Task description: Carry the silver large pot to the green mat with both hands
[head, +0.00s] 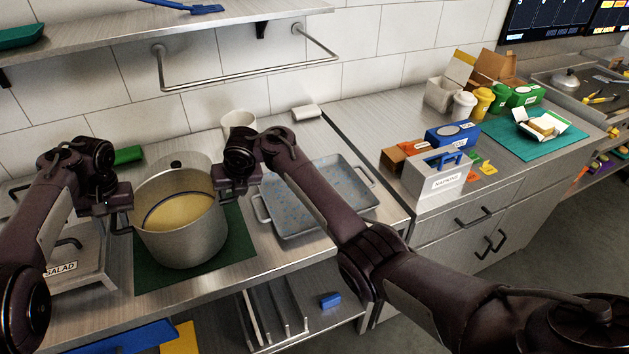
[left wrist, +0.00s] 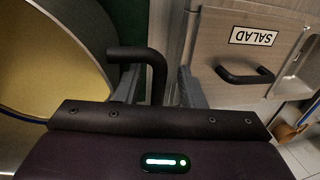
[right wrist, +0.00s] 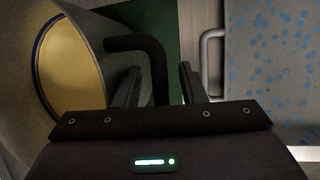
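The silver large pot (head: 180,240), with yellow contents (head: 180,212), stands upright and appears to rest on the dark green mat (head: 242,250). My left gripper (head: 118,207) is at the pot's left handle (left wrist: 157,75). In the left wrist view its fingers (left wrist: 157,88) are apart, with the handle between them. My right gripper (head: 230,193) is at the pot's right side. In the right wrist view its fingers (right wrist: 158,85) are apart around the right handle (right wrist: 155,55). The mat's part beneath the pot is hidden.
A blue-speckled tray (head: 320,200) sits just right of the mat. A bin marked SALAD (head: 75,262) is at the left. A white mug (head: 238,122) stands behind. A wall rail (head: 245,78) is above. A napkin box (head: 437,180) and teal mat (head: 510,143) are on the right counter.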

